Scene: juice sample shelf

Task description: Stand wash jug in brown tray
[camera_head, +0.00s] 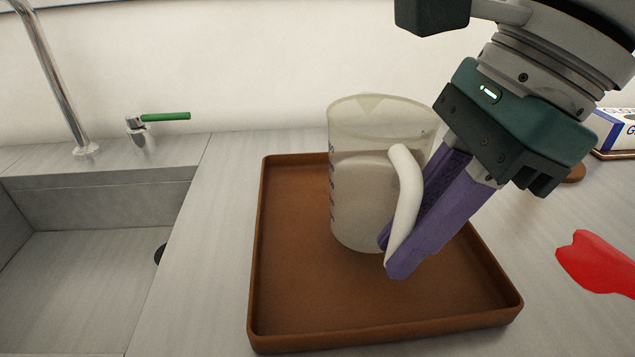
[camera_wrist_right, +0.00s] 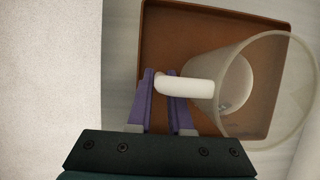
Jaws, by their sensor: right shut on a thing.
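The wash jug (camera_head: 358,200) is a translucent measuring jug with a white handle and dark markings on its left side. It is upright, over the brown tray (camera_head: 290,318); its base appears to be on or just above the tray floor, I cannot tell which. My right gripper (camera_head: 392,260) has its purple fingers shut on the jug's handle. In the right wrist view the fingers (camera_wrist_right: 162,88) are at the white handle, and the jug (camera_wrist_right: 290,90) opens to the right over the tray (camera_wrist_right: 160,40). My left gripper is not in view.
A sink (camera_head: 90,270) with a tall tap (camera_head: 50,70) and a green-handled valve (camera_head: 160,117) is on the left. A red object (camera_head: 597,262) lies right of the tray. A white and blue box (camera_head: 615,128) is at the far right. The back wall stands close behind the tray.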

